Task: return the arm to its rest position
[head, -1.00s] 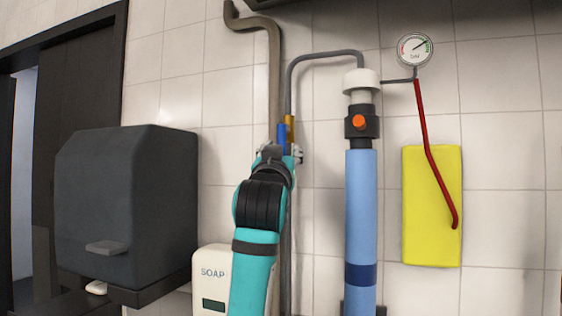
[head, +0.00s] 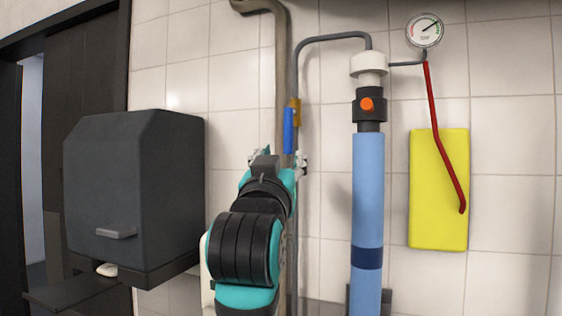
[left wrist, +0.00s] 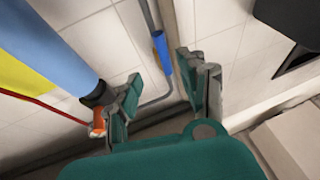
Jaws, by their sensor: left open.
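My left arm and its left gripper (head: 279,160) stand in front of the tiled wall in the head view. The gripper points toward the wall with its jaws open and nothing between them. The same left gripper shows in the left wrist view (left wrist: 160,88), its two green-lined fingers apart. A blue valve handle (head: 289,130) lies along a thin grey pipe, just above the gripper in the head view. It also shows in the left wrist view (left wrist: 161,52), beyond the fingertips and clear of them. My right gripper is out of view.
A dark grey dispenser (head: 135,195) hangs at the left, beside a dark door frame. A light blue cylinder (head: 367,200) with an orange knob (head: 367,104) stands right of the arm. Further right are a yellow panel (head: 430,200), a red lever (head: 440,135) and a gauge (head: 425,29).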

